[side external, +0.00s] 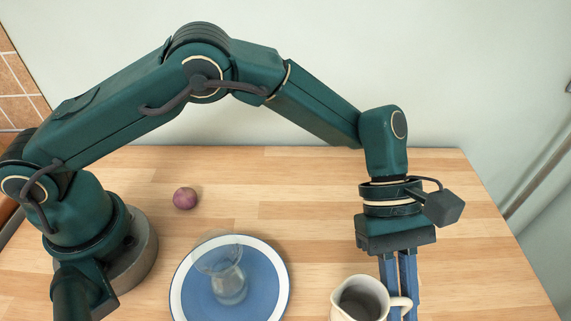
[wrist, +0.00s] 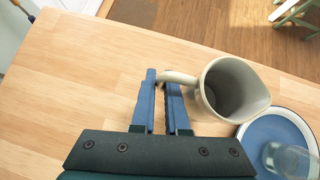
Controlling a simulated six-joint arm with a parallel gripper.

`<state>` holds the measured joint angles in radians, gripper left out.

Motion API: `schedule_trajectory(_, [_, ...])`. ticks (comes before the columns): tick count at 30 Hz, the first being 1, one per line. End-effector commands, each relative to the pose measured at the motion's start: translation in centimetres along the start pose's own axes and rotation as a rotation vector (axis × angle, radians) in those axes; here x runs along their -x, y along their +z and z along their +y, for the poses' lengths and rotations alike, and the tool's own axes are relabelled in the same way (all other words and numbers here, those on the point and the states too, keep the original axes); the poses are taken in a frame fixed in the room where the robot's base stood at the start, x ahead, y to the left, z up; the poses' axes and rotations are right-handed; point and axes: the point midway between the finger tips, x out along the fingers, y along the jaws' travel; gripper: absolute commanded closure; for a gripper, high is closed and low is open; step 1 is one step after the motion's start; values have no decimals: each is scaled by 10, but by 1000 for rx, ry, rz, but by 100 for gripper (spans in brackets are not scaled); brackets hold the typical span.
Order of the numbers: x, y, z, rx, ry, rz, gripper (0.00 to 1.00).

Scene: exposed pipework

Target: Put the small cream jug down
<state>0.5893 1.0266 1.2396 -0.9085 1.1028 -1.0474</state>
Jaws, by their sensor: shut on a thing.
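The small cream jug (side external: 358,299) is at the bottom of the side view, right of the blue plate, with its handle toward my gripper. Its lower part is cut off by the frame edge there. My gripper (side external: 403,306) points down, its blue fingers shut on the jug's handle. In the wrist view the jug (wrist: 230,90) is upright, its open mouth facing the camera, and its handle lies between the fingertips of my gripper (wrist: 160,78). I cannot tell whether the jug's base touches the table.
A blue plate with a white rim (side external: 180,276) stands on the wooden table (side external: 290,190), with a clear glass (side external: 228,283) on it. A purple onion-like ball (side external: 185,198) lies behind the plate. The table behind and right of my gripper is bare.

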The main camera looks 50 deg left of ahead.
Motion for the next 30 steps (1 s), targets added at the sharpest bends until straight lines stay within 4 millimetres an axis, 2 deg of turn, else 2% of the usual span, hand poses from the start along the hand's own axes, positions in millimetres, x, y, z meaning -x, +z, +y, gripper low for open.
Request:
schedule_trajectory(5, [-15, -15, 0, 1, -2, 0, 100])
schedule_trajectory(17, [-18, -18, 0, 0, 0, -1, 100])
schedule_trajectory(18, [-19, -19, 0, 0, -1, 0, 84])
schedule_trajectory(20, [-18, -18, 0, 0, 0, 0, 61])
schedule_trajectory(21, [-18, -18, 0, 0, -1, 0, 58])
schedule_trajectory(30, [-17, -18, 0, -1, 0, 0, 58])
